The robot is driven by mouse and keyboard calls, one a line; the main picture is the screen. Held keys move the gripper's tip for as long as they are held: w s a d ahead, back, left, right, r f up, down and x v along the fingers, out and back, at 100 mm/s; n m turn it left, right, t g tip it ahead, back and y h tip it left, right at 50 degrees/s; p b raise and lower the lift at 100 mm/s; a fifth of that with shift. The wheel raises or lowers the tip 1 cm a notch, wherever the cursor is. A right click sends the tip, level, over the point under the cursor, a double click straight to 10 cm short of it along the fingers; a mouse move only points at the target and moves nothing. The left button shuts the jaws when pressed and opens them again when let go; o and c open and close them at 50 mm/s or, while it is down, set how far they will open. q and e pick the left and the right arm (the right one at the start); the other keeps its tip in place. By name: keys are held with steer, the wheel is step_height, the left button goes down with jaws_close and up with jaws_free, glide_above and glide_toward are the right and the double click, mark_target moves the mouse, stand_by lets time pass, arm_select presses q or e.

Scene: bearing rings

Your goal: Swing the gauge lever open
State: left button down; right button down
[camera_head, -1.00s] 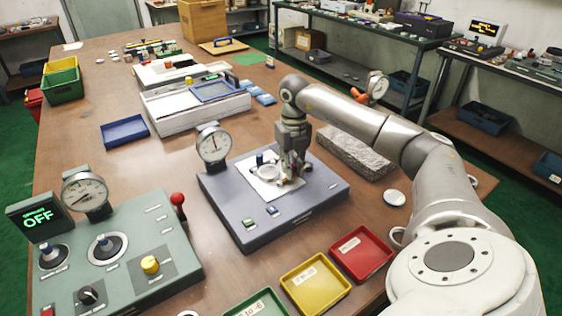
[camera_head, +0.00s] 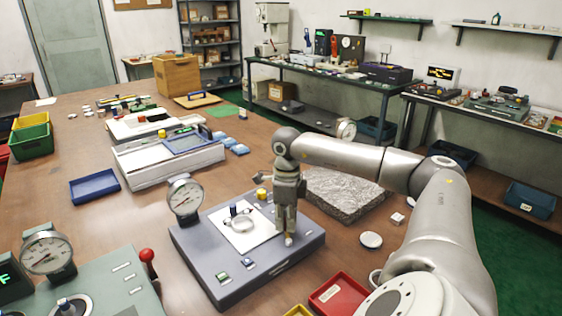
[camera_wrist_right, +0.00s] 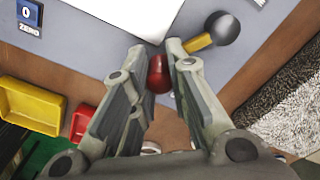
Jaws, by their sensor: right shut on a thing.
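The gauge stand is a grey-blue base (camera_head: 215,278) with a dial gauge (camera_head: 184,197). A metal ring (camera_head: 240,224) lies on its white plate (camera_head: 262,236), by a dark blue post. My right gripper (camera_head: 289,241) points down at the plate's right side. In the right wrist view its fingers (camera_wrist_right: 160,62) are closed around a red knob (camera_wrist_right: 158,75), seemingly the lever's. Its link to the lever is hidden. A yellow bar with a round grey end (camera_wrist_right: 222,27) shows beside the fingers. It appears as a yellow piece (camera_head: 262,193) behind the gripper. My left gripper is out of view.
A rough granite block (camera_head: 345,196) lies right of the base. A red tray (camera_head: 338,296) and a yellow tray (camera_wrist_right: 32,105) lie in front. A green console (camera_head: 105,285) with a red-knobbed lever (camera_head: 147,256) stands at left. A white disc (camera_head: 371,240) lies at right.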

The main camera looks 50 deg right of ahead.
steer(key=shift+s+d+n, duration=0.25)
steer(key=shift+d+n, duration=0.05)
steer(key=shift+n, duration=0.35)
steer(key=shift+s+d+n, duration=0.25)
steer(key=shift+n, duration=0.4)
steer(key=c, duration=1.3)
jaws_free()
steer(key=shift+d, duration=0.1)
steer(key=shift+c, duration=0.2)
steer(key=shift+r, duration=0.3)
step_height(320, 180, up, 11)
steer(key=shift+r, duration=0.2)
steer(key=shift+s, duration=0.1)
